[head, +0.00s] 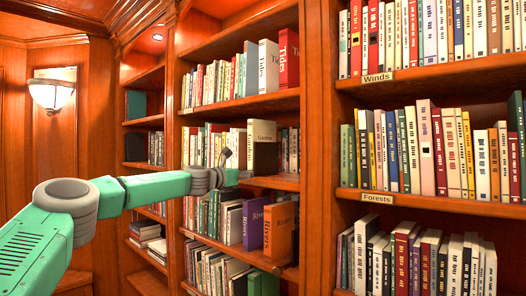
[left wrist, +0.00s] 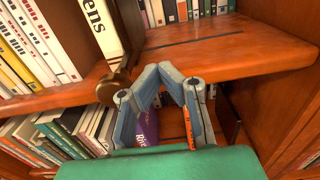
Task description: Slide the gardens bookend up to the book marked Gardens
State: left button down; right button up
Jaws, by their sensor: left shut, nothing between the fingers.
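The Gardens book (head: 262,131) is a pale, upright volume on the middle shelf of the centre bookcase. In the left wrist view its spine (left wrist: 97,24) shows the letters "ens". The dark bookend (head: 265,158) stands just right of it. In the left wrist view the bookend (left wrist: 131,28) appears close against the book's right side, with a rounded brown foot (left wrist: 113,89) at the shelf edge; I cannot tell whether they touch. My left gripper (head: 227,156) is shut and empty in front of the shelf edge. It also shows in the left wrist view (left wrist: 160,70), right of the foot. My right gripper is out of view.
The shelf board (left wrist: 220,50) right of the bookend is bare, with a dark slot along it. More books (head: 290,150) stand farther right on that shelf. A wooden upright (head: 318,150) bounds the bay.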

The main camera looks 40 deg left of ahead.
pick_arm(q)
jog(key=shift+w+a+p, duration=0.15)
jog(key=shift+a+p, duration=0.6)
jog(key=shift+a, duration=1.45)
jog(key=shift+a+r, duration=0.15)
jog(key=shift+a, duration=0.15)
jog(key=shift+d, duration=0.15)
jog(key=shift+d+f, duration=0.25)
jog(key=shift+d, duration=0.5)
jog(key=d, duration=0.2)
jog(key=shift+d+r+b, duration=0.1)
jog(key=shift+d+b, duration=0.2)
jog(key=shift+b, duration=0.05)
jog(key=shift+a, duration=0.15)
